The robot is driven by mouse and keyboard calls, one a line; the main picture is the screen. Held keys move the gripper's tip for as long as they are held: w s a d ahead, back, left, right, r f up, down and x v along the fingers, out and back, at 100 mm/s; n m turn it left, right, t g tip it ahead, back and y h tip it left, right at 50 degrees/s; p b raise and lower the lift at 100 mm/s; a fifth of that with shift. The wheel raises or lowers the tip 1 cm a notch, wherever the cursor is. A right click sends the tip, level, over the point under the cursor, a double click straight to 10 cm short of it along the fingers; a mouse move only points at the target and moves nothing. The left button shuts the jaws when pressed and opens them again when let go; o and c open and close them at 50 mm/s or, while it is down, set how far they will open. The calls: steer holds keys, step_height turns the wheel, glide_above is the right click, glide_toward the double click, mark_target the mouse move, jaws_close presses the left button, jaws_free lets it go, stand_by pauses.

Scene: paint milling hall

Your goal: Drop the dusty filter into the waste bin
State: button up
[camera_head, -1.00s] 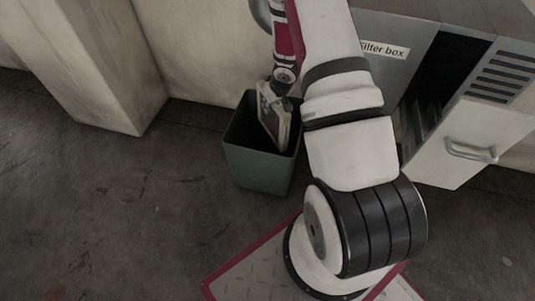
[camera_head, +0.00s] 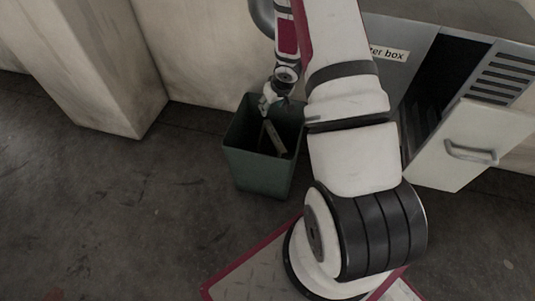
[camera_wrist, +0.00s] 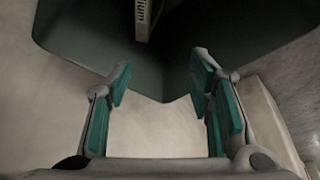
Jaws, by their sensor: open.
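The green waste bin (camera_head: 258,170) stands on the floor by the wall, and its inside fills the top of the wrist view (camera_wrist: 90,40). The dusty filter (camera_head: 274,140) is down inside the bin, tilted, with its lower part hidden by the bin wall. A pale edge of the filter with part of a printed word shows in the wrist view (camera_wrist: 143,18). My gripper (camera_head: 268,106) is above the bin's opening, apart from the filter. In the wrist view its two teal-padded fingers (camera_wrist: 160,100) are spread wide with nothing between them.
The grey filter box (camera_head: 410,60) stands right of the bin, its hinged door (camera_head: 470,145) with a handle hanging open. A concrete pillar (camera_head: 95,65) is at the left. The floor (camera_head: 110,200) in front of the pillar is clear.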

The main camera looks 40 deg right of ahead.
steer(key=v, duration=1)
stand_by(0.4)
